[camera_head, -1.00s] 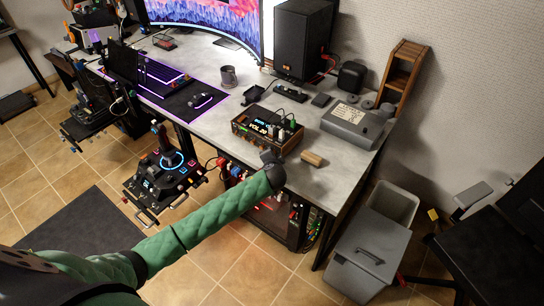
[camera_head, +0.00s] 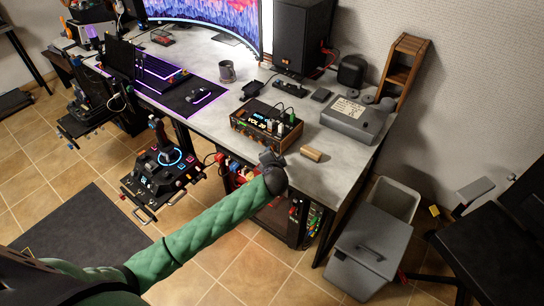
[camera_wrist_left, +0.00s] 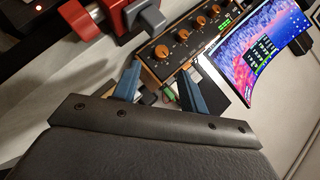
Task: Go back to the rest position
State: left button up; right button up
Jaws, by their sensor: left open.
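My left arm, in a green quilted sleeve, reaches in from the lower left in the head view. Its left gripper (camera_head: 270,158) is at the front edge of the grey desk (camera_head: 222,121), just in front of a wood-cased audio box (camera_head: 266,125) with knobs and a lit display. In the left wrist view the two blue fingers of the left gripper (camera_wrist_left: 160,88) stand apart, with the audio box (camera_wrist_left: 190,42) beyond them. No object is seen held between the fingers. My right gripper is in neither view.
A small wooden block (camera_head: 311,154) lies right of the gripper. Red parts (camera_head: 234,167) hang under the desk edge, and a joystick panel (camera_head: 163,170) stands left. A grey bin (camera_head: 368,250) and black chair (camera_head: 500,235) are right. Tiled floor is open at lower centre.

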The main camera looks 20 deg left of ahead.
pick_arm(q)
jog(key=shift+s+d+r, duration=0.1)
jog(key=shift+s+r, duration=0.1)
jog(key=shift+s, duration=0.2)
jog(key=s+a+f+n+g+h, duration=0.1)
jog(key=s+n+g+h, duration=0.2)
jog(key=s, duration=1.7)
jog(key=s+a+f+n+g+h, duration=0.15)
jog(key=s+n+g, duration=0.35)
jog(key=s, duration=1.4)
jog(key=d+f+m+g, duration=0.1)
jog(key=d+f+g, duration=0.15)
jog(key=f, duration=2.25)
jog(key=s+f, duration=0.2)
jog(key=f, duration=0.7)
jog(key=s+d+f, duration=0.1)
jog(key=s+f, duration=0.2)
jog(key=f, duration=0.6)
jog(key=shift+s+d+f+m, duration=0.15)
jog(key=shift+s+d+m, duration=0.05)
jog(key=shift+s+m, duration=0.15)
